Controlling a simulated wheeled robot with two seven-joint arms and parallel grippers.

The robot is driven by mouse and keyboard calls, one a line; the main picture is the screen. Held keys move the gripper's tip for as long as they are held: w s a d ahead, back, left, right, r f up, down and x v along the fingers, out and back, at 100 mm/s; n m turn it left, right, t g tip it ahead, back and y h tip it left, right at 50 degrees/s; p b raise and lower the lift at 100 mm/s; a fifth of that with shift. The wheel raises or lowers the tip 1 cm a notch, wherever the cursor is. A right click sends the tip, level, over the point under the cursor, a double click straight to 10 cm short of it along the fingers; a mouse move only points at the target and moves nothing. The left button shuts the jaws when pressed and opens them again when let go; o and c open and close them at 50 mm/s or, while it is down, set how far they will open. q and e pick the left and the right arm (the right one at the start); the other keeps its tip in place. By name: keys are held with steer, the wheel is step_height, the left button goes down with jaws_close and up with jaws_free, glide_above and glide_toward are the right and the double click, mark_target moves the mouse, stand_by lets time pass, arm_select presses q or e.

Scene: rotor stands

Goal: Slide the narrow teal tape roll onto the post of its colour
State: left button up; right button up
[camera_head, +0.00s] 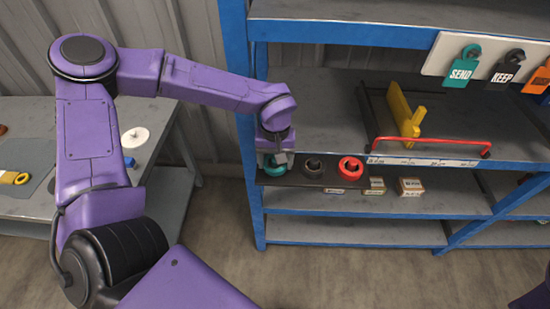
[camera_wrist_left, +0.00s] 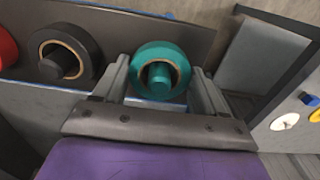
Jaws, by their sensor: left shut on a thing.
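The teal tape roll (camera_wrist_left: 178,56) sits between the two fingers of my left gripper (camera_wrist_left: 160,80), which is shut on it. In the left wrist view a teal post (camera_wrist_left: 158,79) shows inside the roll's tan core, so the roll is around the post. How far down the post it sits is not clear. In the head view my left gripper (camera_head: 276,158) points down over the left end of a dark board (camera_head: 332,180), and part of the teal roll (camera_head: 275,168) shows under it. My right gripper is not in view.
A black roll (camera_head: 313,167) and a red roll (camera_head: 350,168) stand beside the teal one on the same board. A blue shelf upright (camera_head: 246,150) is close to my left gripper. A yellow part (camera_head: 403,112) and red bar (camera_head: 430,139) occupy the shelf behind.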

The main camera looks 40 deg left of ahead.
arm_select(q)
steer(key=shift+f, duration=0.2)
steer(key=o, duration=1.1)
steer(key=shift+c, duration=0.2)
step_height(320, 180, up, 6)
steer(key=p, duration=0.7)
steer(key=shift+r, duration=0.1)
steer(key=shift+r+p, duration=0.5)
steer(key=shift+r, duration=0.95)
